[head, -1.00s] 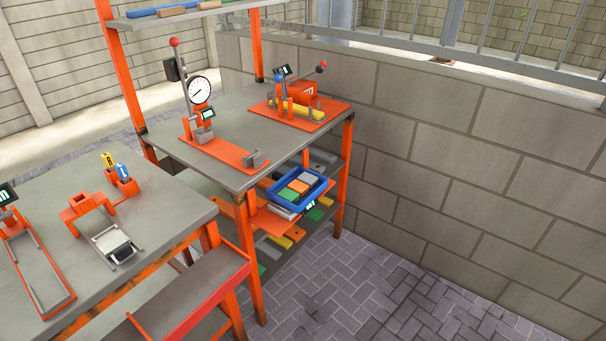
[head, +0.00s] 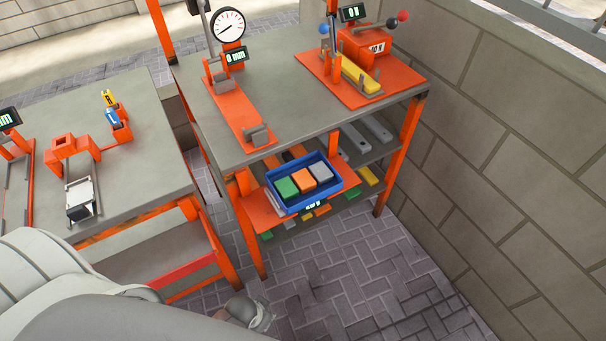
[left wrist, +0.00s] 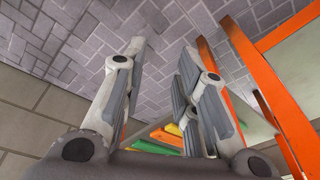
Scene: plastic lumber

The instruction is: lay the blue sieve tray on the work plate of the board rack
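A blue tray (head: 284,204) with green, orange and grey blocks in it sits low in the board rack in the head view. It is the only blue tray I see; I cannot make out sieve holes. It rests on or just above an orange plate (head: 259,207) that juts out of the rack. My left gripper (head: 256,315) shows only in part at the bottom of the head view, in front of the rack and apart from the tray. In the left wrist view its fingers (left wrist: 160,55) are spread with nothing between the tips. My right gripper is out of view.
The rack's top (head: 290,105) carries a dial gauge stand (head: 232,95) and an orange device (head: 365,50). Orange posts flank the tray. A side table (head: 150,170) with fixtures stands at left, a block wall (head: 510,150) at right. The paved floor (head: 350,280) in front is clear.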

